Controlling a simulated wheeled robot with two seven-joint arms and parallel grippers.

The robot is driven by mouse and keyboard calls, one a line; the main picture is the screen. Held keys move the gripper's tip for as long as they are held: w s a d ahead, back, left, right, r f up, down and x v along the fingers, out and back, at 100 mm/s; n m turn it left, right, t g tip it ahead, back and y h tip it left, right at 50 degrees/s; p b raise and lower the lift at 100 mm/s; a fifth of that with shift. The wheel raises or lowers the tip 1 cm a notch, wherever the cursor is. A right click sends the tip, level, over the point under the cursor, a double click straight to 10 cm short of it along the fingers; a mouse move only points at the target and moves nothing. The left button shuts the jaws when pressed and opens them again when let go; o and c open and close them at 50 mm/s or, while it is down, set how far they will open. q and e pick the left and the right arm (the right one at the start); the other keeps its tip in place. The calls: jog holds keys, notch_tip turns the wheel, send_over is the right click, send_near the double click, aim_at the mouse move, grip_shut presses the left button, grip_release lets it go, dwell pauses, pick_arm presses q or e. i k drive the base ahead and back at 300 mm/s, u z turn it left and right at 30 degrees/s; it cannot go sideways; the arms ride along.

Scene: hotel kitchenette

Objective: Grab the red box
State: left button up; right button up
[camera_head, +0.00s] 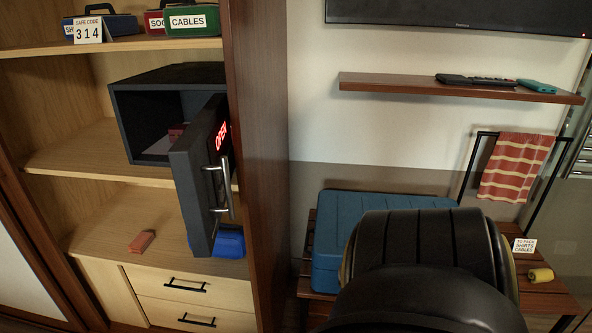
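A red box (154,22) with a white label starting "SO" stands on the top shelf of the open wardrobe. The green box (190,21) labelled "CABLES" hides part of it on its right. A blue box (114,23) with a handle stands to its left. A smaller red object (177,131) lies inside the open safe, partly hidden. A small orange-red block (141,242) lies on the lower shelf. Neither of my grippers is in view.
The safe's door (197,177) stands open, its display reading "OPEN". A card reading "SAFE CODE 314" (88,31) stands before the blue box. A blue suitcase (330,240) rests on a slatted bench. A dark rounded shape blocks the lower right. The wardrobe's side panel (257,150) divides the room.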

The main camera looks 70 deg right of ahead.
aim_at(175, 131)
jog(key=k, duration=0.35)
jog(key=z, duration=1.35)
jog(key=i, duration=1.05)
jog(key=z, duration=0.15)
